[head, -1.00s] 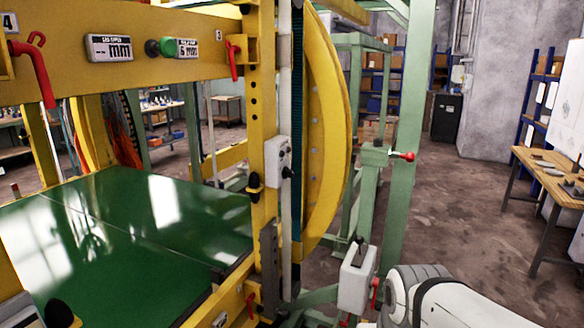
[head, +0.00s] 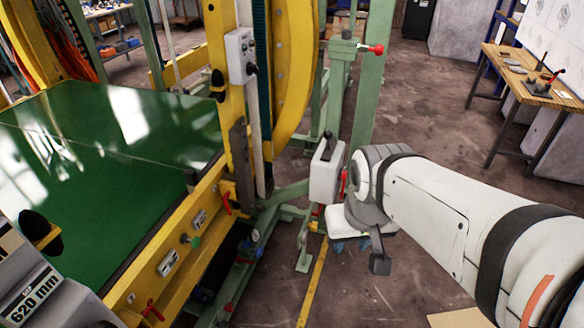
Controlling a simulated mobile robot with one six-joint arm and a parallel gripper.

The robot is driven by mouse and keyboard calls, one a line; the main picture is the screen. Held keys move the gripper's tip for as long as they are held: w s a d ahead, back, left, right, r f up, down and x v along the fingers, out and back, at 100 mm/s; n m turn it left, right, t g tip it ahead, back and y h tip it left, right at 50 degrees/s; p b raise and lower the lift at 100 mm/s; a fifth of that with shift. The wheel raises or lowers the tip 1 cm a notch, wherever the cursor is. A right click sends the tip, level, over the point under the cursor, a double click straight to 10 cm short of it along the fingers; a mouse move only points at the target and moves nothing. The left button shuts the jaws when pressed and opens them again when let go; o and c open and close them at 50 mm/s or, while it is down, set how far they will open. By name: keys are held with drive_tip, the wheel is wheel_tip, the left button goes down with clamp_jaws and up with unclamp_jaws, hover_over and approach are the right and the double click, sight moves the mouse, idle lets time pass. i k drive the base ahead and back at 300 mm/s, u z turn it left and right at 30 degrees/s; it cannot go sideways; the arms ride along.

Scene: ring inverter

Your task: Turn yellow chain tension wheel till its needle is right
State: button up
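I cannot pick out a chain tension wheel with a needle for certain in the head view. A large curved yellow part (head: 292,75) rises on the right side of the yellow frame, and no needle shows on it. A small round gauge (head: 255,235) sits low by the frame's right corner, too small to read. My gripper (head: 379,264) shows only partly, as a dark grey piece below the end of my white arm, right of the frame. It is apart from the curved part. Whether it is open or shut is unclear.
A green-topped bed (head: 110,175) fills the left. A white box with a black lever (head: 325,170) stands close beside my arm. A red-tipped handle (head: 375,49) juts from a green post. A wooden bench (head: 520,75) stands back right, with bare floor before it.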

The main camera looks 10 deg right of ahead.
sight(313, 226)
drive_tip(key=u, duration=1.15)
drive_tip(key=k, duration=1.05)
drive_tip(key=z, duration=0.9)
drive_tip(key=i, duration=1)
drive_tip(key=z, duration=0.05)
